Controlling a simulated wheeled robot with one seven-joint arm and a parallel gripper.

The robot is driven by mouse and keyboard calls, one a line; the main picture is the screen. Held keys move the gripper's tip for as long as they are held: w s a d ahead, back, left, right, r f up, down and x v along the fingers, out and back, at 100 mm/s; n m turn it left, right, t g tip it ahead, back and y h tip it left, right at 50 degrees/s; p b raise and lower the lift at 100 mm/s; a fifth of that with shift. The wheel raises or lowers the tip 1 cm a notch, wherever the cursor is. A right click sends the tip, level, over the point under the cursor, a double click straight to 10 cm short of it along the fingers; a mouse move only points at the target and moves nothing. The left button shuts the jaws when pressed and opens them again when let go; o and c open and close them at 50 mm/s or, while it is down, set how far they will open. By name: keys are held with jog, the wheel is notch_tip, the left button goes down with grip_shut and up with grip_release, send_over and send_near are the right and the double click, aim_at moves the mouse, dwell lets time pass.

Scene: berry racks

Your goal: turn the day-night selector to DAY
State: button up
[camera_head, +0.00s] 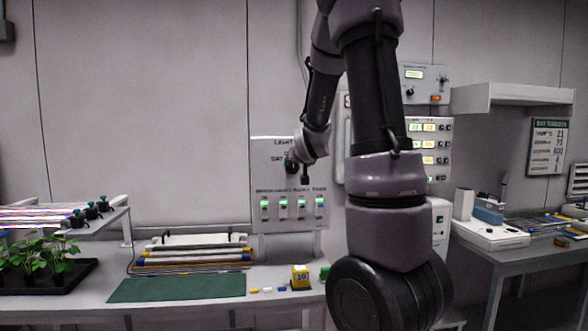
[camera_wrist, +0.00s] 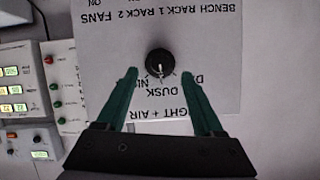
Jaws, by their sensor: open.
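The day-night selector is a round black knob (camera_wrist: 159,62) on a white panel (camera_wrist: 105,45). In the wrist view the panel's lettering is upside down, with NIGHT partly hidden at lower left, DUSK below and DAY at lower right. A small pale mark shows on the lower part of the knob; its exact label is hard to tell. My gripper (camera_wrist: 160,72) is open, with one green finger on each side of the knob and gaps to it. In the head view my gripper (camera_head: 292,161) is in front of the panel (camera_head: 265,152), hiding the knob.
Below the selector, the panel has several green-lit switches (camera_head: 283,209). A bench holds a green mat (camera_head: 178,287), stacked bars and a yellow block (camera_head: 300,277). Control boxes (camera_head: 430,140) hang to the right, partly behind my arm. Seedlings (camera_head: 40,256) stand at left.

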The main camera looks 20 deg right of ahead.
aim_at(293, 168)
jog(key=x, duration=0.5)
grip_shut()
